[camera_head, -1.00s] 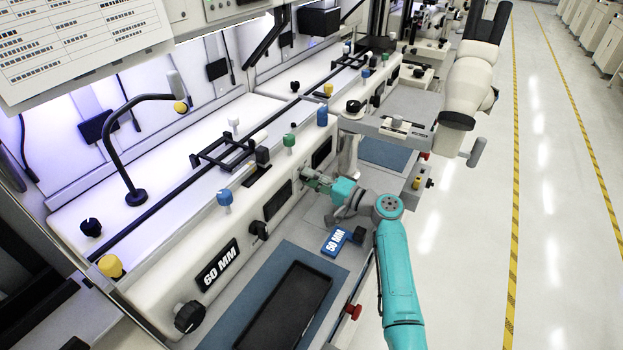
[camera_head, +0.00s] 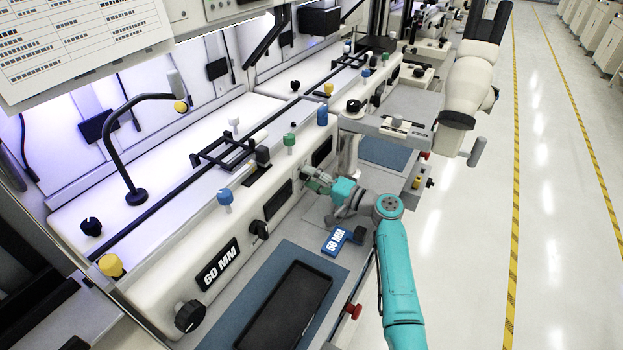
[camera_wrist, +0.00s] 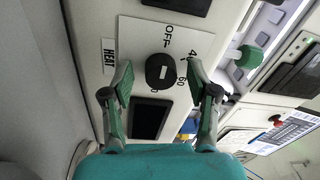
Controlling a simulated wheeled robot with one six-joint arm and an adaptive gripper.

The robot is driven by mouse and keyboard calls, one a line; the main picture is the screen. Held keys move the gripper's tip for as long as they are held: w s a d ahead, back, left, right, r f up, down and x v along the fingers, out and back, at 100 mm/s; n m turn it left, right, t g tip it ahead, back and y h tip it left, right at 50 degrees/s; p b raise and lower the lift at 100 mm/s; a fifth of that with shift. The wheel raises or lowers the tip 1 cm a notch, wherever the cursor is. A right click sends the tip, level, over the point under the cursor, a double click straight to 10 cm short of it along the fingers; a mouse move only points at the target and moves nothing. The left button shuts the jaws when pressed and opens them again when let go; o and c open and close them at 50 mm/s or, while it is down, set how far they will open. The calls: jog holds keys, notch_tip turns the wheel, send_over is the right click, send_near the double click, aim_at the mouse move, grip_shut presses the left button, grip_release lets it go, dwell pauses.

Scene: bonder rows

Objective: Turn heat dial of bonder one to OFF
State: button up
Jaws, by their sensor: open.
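The heat dial (camera_wrist: 160,71) is a round black knob with a pale mark on its face, in the wrist view. It sits on a white plate (camera_wrist: 135,32) printed with OFF, 40 and 60, beside a HEAT label (camera_wrist: 109,57). The pale mark lies crosswise and does not point straight at OFF. My gripper (camera_wrist: 158,82) is open, with one green finger on each side of the dial; whether they touch it is unclear. In the head view my gripper (camera_head: 318,181) is at the bonder's front panel and the dial is hidden.
A dark display (camera_wrist: 151,119) lies beside the dial, and a green knob (camera_wrist: 250,57) stands to its right. In the head view a blue 50 MM block (camera_head: 336,241), a black tray (camera_head: 283,308) on a blue mat and a red button (camera_head: 353,311) lie near the arm.

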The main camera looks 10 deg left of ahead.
jog(key=v, duration=1.2)
jog(key=shift+f, duration=0.1)
